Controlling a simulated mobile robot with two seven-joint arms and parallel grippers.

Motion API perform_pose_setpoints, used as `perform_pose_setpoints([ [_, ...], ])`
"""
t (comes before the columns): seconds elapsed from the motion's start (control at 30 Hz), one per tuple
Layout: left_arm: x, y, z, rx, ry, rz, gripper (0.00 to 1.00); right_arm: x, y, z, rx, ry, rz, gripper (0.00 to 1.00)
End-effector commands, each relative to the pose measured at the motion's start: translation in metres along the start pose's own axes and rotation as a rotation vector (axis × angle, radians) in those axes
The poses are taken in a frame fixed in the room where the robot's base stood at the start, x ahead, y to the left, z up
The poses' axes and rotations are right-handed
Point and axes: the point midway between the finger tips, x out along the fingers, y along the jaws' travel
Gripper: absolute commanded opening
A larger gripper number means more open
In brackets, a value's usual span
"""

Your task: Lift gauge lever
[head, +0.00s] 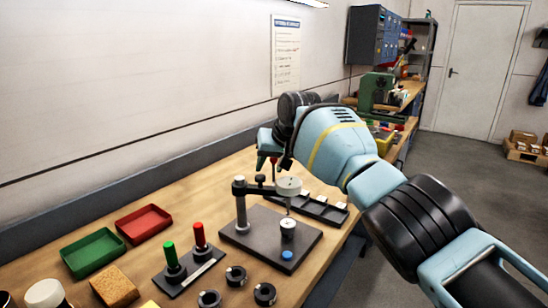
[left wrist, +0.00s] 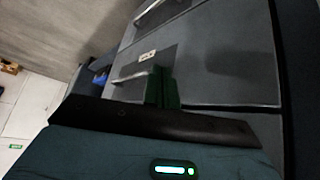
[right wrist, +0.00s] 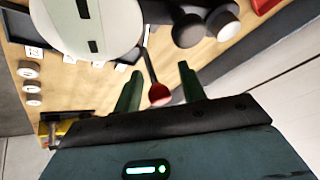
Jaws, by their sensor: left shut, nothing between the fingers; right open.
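The gauge stand has a dark base plate (head: 262,240), an upright post (head: 240,205) and a round pale gauge (head: 289,186) on an arm. The gauge is large in the right wrist view (right wrist: 95,25). Its lever, a thin stem ending in a red knob (right wrist: 159,94), shows there too; the knob also appears in the head view (head: 273,160). My right gripper (right wrist: 159,88) is open, with the red knob seen between its fingertips; contact cannot be told. My left gripper (left wrist: 162,88) is shut and empty before grey drawers; it is not in the head view.
Red (head: 144,222) and green (head: 92,252) trays lie at the left of the bench. A red-and-green-handled fixture (head: 188,268) and several dark rings (head: 236,276) stand nearer the front. A dark rack (head: 318,208) lies behind the stand. Drawer handles (left wrist: 138,76) are near my left gripper.

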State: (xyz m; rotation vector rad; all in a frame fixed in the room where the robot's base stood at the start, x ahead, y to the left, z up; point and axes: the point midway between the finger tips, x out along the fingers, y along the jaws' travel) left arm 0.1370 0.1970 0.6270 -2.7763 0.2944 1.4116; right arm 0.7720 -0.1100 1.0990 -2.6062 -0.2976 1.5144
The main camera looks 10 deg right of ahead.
Motion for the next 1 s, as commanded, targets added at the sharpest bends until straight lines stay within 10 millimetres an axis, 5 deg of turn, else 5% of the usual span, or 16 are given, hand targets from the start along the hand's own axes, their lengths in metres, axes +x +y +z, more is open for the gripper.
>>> perform_pose_setpoints([
  [0.3, -0.012, -0.002, -0.032, 0.007, 0.052, -0.006, 0.0, -0.038, -0.002, -0.004, -0.003, 0.011, -0.002, 0.41],
  [0.6, -0.017, -0.003, -0.038, 0.012, 0.06, -0.009, 0.0, -0.07, -0.001, -0.002, -0.001, 0.006, -0.001, 0.41],
  [1.0, -0.018, -0.004, -0.039, 0.015, 0.061, -0.01, 0.0, -0.077, -0.001, 0.0, 0.0, 0.002, 0.0, 0.41],
])
